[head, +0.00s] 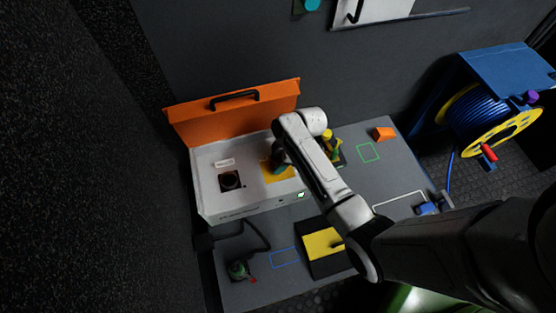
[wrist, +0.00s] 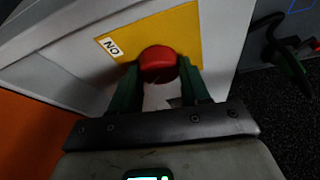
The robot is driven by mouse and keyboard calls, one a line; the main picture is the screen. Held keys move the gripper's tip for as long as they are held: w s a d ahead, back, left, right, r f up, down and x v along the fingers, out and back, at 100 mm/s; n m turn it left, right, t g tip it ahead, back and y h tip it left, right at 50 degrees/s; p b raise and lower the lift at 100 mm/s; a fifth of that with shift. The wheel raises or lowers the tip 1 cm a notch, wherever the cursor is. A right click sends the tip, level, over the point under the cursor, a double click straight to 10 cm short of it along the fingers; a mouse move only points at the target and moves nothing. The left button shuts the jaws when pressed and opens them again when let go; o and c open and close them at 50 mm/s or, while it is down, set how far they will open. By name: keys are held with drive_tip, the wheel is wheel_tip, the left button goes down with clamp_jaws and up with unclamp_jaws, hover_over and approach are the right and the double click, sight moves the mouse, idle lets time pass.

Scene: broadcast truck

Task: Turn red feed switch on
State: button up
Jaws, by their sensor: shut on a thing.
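The red feed switch (wrist: 158,62) is a round red knob on a yellow panel (wrist: 190,25) in the wrist view. A small white label (wrist: 111,46) beside it carries the letters O and N. My gripper (wrist: 160,76) has its two green fingers on either side of the knob, shut on it. In the head view my gripper (head: 281,158) is at the yellow panel (head: 272,174) on the white case (head: 207,192). My arm and gripper hide the knob there. The direction in which the knob points cannot be told.
A black and yellow box (head: 320,243), an orange block (head: 384,134) and a cable with a green connector (head: 239,270) lie on the grey table (head: 240,298). A blue cable reel (head: 490,108) stands at right.

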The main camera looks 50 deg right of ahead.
drive_tip(key=shift+r+p, duration=0.1)
drive_tip(key=shift+p, duration=0.25)
drive_tip(key=m+p, duration=0.2)
drive_tip(key=p, duration=0.1)
drive_tip(key=shift+a+r+m+t+h, duration=0.1)
drive_tip(key=shift+r+m+t+h, duration=0.05)
drive_tip(key=shift+m+t+h, duration=0.2)
drive_tip(key=m+h+p, duration=0.1)
drive_tip(key=m+p, duration=0.2)
drive_tip(key=m, duration=0.1)
drive_tip(key=shift+s+a+m+t+h+p, duration=0.1)
drive_tip(key=shift+m+t+h+p, duration=0.25)
drive_tip(key=shift+p, duration=0.05)
drive_tip(key=m+h+p, duration=0.1)
drive_tip(key=m, duration=0.3)
drive_tip(key=shift+a+f+h+p, duration=0.1)
drive_tip(key=shift+f+h+p, duration=0.1)
drive_tip(key=shift+h+p, duration=0.2)
drive_tip(key=shift+m+h, duration=0.7)
drive_tip(key=shift+m, duration=1.5)
drive_tip(key=shift+g, duration=0.4)
drive_tip(key=o, duration=1.1)
drive_tip(key=shift+c, duration=0.2)
